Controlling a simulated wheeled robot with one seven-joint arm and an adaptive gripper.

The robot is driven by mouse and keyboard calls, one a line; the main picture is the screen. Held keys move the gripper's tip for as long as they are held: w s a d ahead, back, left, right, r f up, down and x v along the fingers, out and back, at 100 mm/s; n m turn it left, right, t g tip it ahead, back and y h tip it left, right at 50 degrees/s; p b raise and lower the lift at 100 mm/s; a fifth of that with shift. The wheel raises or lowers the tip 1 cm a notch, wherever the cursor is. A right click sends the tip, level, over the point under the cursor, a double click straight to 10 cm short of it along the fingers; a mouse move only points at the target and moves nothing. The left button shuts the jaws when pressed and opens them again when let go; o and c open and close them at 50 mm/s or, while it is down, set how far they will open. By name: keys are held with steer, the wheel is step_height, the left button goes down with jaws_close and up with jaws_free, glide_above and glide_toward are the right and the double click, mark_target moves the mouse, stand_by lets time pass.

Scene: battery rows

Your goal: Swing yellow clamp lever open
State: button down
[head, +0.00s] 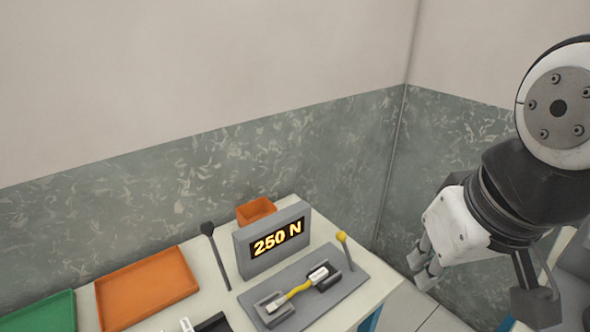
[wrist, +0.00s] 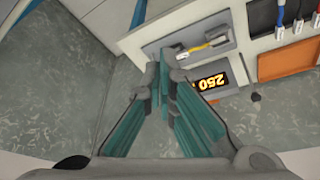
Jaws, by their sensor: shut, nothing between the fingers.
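The yellow-tipped clamp lever (head: 343,249) stands up at the right end of a grey test fixture (head: 350,287) in the head view. A yellow strap or cable (head: 300,289) with white ends lies across the fixture; it also shows in the wrist view (wrist: 208,45). My gripper (head: 421,272) is to the right of the lever, apart from it, beyond the table's right edge. In the wrist view its fingers (wrist: 163,62) are together and empty. I cannot make out the lever's knob in the wrist view.
A grey display (head: 278,240) reading 250 N stands behind the fixture. A dark-knobbed lever (head: 214,252) is on its left. An orange tray (head: 146,288), a green tray (head: 44,313) and an orange bin (head: 256,209) are on the table. A wall rises behind.

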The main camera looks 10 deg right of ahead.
steer(key=w+n+g, duration=0.2)
steer(key=w, duration=1.9)
steer(key=w+a+f+n+g+h, duration=0.1)
steer(key=w+a+f+n+g, duration=0.1)
steer(key=w+f, duration=1.4)
steer(key=shift+w+a+f, duration=0.35)
steer(key=shift+w+a, duration=0.2)
steer(key=shift+w, duration=0.65)
steer(key=f, duration=0.3)
steer(key=f+p, duration=0.1)
steer(key=f, duration=0.2)
steer(key=s+d+f+p, duration=0.1)
steer(key=f, duration=0.3)
steer(key=shift+s+d+r+p, duration=0.2)
steer(key=shift+s+r+p, duration=0.15)
steer(key=shift+s, duration=0.2)
steer(key=shift+s+d+r+p, duration=0.2)
steer(key=shift+s+r, duration=0.25)
steer(key=shift+s, duration=0.1)
steer(key=shift+s+d, duration=0.15)
steer(key=shift+s, duration=0.3)
